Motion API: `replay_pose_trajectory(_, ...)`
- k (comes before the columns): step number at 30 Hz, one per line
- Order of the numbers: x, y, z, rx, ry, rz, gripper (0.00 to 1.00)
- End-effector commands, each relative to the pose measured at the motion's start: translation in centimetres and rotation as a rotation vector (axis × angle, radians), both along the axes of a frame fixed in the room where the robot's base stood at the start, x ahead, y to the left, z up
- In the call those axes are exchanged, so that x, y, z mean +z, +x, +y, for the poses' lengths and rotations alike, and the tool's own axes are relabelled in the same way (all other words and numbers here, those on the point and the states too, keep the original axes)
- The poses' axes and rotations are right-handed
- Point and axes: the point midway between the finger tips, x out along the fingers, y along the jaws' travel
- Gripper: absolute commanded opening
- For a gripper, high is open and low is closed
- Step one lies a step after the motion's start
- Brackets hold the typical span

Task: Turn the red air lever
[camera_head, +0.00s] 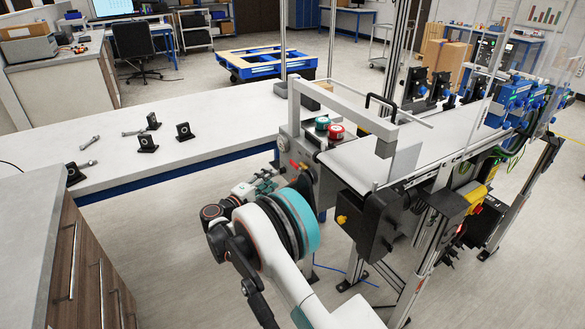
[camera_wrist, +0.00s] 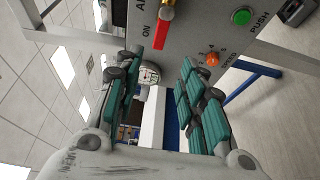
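The air lever (camera_wrist: 163,27) is at the top of the wrist view, on a grey panel beside the printed word ON. It shows a yellow-gold part and a red part, and its upper end is cut off by the frame edge. My gripper (camera_wrist: 158,68) has its teal-padded fingers spread with nothing held between them. The lever lies beyond the fingertips, roughly in line with the gap, and no contact shows. In the head view my gripper (camera_head: 258,186) is near the grey control box (camera_head: 318,178), where a small red part (camera_head: 295,163) shows; my arm hides some of the area.
The panel also has a green PUSH button (camera_wrist: 241,16), an orange speed knob (camera_wrist: 212,58) and a round gauge (camera_wrist: 149,74). The conveyor (camera_head: 350,160) stands right; a white table (camera_head: 215,140) left.

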Motion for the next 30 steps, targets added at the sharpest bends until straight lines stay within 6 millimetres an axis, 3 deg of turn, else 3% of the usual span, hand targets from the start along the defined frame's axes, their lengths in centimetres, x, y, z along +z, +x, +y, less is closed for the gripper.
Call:
replay_pose_trajectory(5, 0.0, 1.2, -0.9, -0.005, -0.015, -0.004, 0.37)
replay_pose_trajectory(21, -0.2, 9.4, -6.3, -0.004, -0.011, -0.004, 0.37)
replay_pose_trajectory(30, 0.0, 11.3, -7.5, -0.002, -0.011, -0.004, 0.37)
